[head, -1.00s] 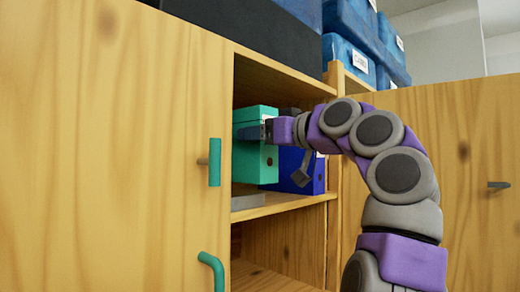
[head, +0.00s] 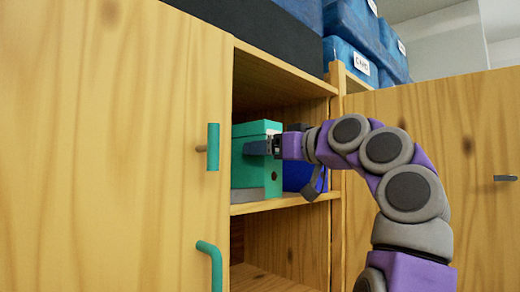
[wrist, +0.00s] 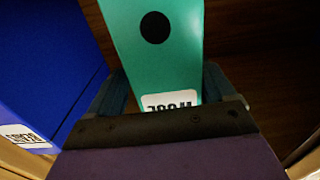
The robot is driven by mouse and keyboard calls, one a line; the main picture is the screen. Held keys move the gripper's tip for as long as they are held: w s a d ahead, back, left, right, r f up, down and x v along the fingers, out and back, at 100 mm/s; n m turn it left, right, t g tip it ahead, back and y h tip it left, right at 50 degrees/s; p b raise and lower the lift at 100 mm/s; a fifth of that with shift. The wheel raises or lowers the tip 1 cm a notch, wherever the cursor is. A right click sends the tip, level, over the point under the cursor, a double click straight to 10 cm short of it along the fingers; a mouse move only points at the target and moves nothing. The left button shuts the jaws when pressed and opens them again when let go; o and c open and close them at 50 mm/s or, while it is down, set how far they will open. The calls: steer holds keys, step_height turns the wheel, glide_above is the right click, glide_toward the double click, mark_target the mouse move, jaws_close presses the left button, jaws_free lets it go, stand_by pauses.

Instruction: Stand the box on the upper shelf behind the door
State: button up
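The teal box (head: 264,172), with a round dark hole in its face, is upright in the cabinet on the upper shelf (head: 300,201), just right of the door (head: 120,150). Its lower edge is at about shelf level; I cannot tell if it bears fully on it. My gripper (head: 266,147) reaches in from the right with its fingers on the upper part of the box.
A blue box (head: 298,176) stands right of the teal one, partly behind my arm; it also shows in the wrist view (wrist: 45,70). A flat grey thing (head: 248,194) lies at the teal box's base. The door's teal handle (head: 213,147) is close on the left.

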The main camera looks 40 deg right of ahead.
steer(key=shift+o, duration=0.7)
steer(key=d, duration=0.2)
steer(key=shift+d+f, duration=0.2)
steer(key=shift+d, duration=0.2)
steer(key=shift+w+d, duration=0.2)
steer(key=shift+d, duration=0.3)
steer(key=shift+a+r, duration=0.1)
steer(key=shift+a, duration=0.2)
steer(key=s+a, duration=0.2)
steer(key=s, duration=1)
steer(key=shift+r, duration=0.35)
